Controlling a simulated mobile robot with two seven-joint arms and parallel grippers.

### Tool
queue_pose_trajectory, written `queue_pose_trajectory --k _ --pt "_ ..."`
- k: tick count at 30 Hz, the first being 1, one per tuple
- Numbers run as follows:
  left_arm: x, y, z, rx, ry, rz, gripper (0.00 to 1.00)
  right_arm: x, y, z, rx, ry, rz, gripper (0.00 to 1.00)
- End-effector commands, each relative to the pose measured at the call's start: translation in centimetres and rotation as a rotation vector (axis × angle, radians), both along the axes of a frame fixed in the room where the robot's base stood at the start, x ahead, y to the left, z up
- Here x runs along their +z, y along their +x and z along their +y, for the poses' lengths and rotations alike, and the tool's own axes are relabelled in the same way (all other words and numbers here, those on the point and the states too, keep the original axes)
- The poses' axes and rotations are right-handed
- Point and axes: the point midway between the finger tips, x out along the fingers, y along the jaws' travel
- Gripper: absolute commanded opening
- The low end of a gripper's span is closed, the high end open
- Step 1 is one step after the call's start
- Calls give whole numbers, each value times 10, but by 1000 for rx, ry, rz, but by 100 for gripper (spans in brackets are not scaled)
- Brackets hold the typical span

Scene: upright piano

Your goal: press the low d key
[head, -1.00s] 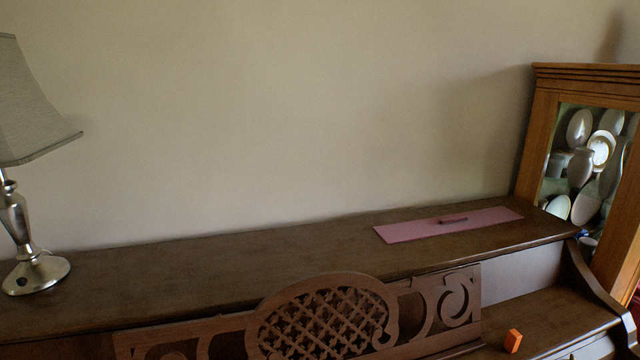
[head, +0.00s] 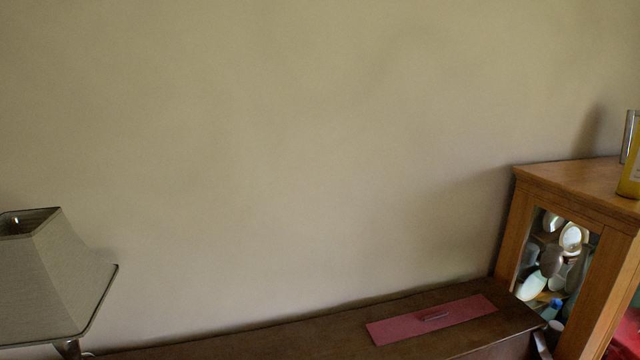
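The top of the dark brown upright piano (head: 330,337) shows along the bottom of the head view. Its keyboard and the low d key are out of view, below the frame. Neither of my grippers is in view.
A lamp with a grey shade (head: 50,280) stands at the left. A wooden cabinet (head: 570,187) with dishes stands at the right, a yellow bottle (head: 630,175) on top.

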Motion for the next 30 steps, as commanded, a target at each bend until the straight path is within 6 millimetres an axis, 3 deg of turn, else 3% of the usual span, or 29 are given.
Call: queue_pose_trajectory --k 8,30 --pt "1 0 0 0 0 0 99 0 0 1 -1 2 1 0" --pt "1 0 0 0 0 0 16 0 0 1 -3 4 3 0"
